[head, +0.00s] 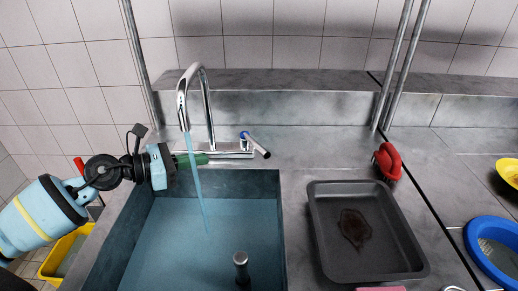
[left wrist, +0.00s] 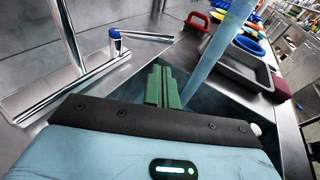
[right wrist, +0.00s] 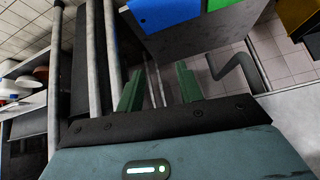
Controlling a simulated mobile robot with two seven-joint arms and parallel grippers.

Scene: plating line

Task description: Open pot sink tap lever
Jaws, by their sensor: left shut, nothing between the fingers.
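The chrome tap (head: 207,105) stands behind the pot sink (head: 225,182), and a stream of water (head: 197,185) falls from its spout into the sink. Its lever (head: 257,146), with a blue cap, points out to the right and toward the front; it also shows in the left wrist view (left wrist: 146,36). My left gripper (head: 204,159) is shut and empty, its green fingers near the tap base behind the stream. In the left wrist view the fingers (left wrist: 160,72) are together, apart from the lever. My right gripper (right wrist: 157,66) is open and empty, away from the sink.
A dark tray (head: 322,235) with a brown stain lies right of the sink, with a red-handled brush (head: 387,162) behind it. A blue bowl (head: 477,236) and a yellow one (head: 508,172) are at far right. A small metal post (head: 241,262) stands in the sink. Upright pipes (head: 397,68) rise behind.

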